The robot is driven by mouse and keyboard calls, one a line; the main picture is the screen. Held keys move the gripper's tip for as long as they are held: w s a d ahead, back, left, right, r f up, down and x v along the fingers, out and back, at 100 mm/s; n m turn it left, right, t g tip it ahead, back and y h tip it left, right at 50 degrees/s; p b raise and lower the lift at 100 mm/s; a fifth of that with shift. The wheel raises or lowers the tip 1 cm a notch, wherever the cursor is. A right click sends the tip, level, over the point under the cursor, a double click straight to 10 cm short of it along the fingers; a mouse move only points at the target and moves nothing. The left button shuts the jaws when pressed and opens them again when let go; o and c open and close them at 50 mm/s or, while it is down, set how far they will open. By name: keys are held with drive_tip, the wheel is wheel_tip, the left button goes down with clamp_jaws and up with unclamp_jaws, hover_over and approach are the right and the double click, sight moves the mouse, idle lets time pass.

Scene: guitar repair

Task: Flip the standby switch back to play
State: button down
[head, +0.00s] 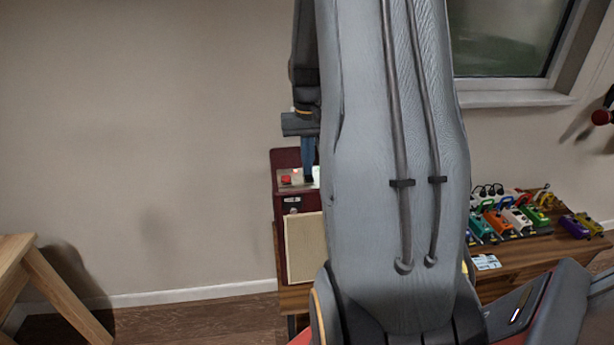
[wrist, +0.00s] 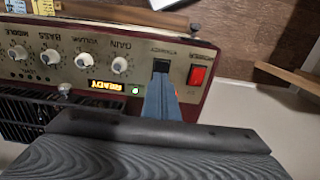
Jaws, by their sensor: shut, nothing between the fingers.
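The maroon amp (head: 281,230) stands on a wooden bench, partly hidden behind my arm. Its control panel (wrist: 75,48) fills the upper left of the wrist view, upside down. The black standby switch (wrist: 161,65) is on that panel, left of the red power switch (wrist: 197,75). My gripper (wrist: 160,82) is shut and empty, with its tips at the near edge of the standby switch. Whether they touch it, and which way the switch is tilted, I cannot tell. In the head view my gripper (head: 308,172) reaches down to the amp's top panel.
An amber display (wrist: 107,87) reads "READY" beside a lit green lamp (wrist: 136,90). Several white knobs (wrist: 119,64) lie left of the switches. Several coloured pedals (head: 515,215) sit on the bench (head: 520,250) to the right. A wooden stool (head: 62,285) stands at left.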

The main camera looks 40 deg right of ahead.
wheel_tip(320, 180, up, 7)
drive_tip(key=p, duration=0.5)
idle(0.3)
drive_tip(key=shift+a+f, duration=0.1)
idle(0.4)
drive_tip(key=s+a+f+n+b, duration=0.2)
drive_tip(key=s+a+f+b, duration=0.1)
drive_tip(key=a, duration=0.6)
drive_tip(key=s+a+f+n+t+b, duration=0.1)
drive_tip(key=s+a+f+n+b, duration=0.1)
drive_tip(key=a, duration=0.8)
drive_tip(key=s+a+f+n+b, duration=0.2)
drive_tip(key=s+a+f+b, duration=0.2)
drive_tip(key=a, duration=0.5)
drive_tip(key=shift+s+a+f, duration=0.15)
drive_tip(key=shift+a+f, duration=0.1)
drive_tip(key=shift+f, duration=0.7)
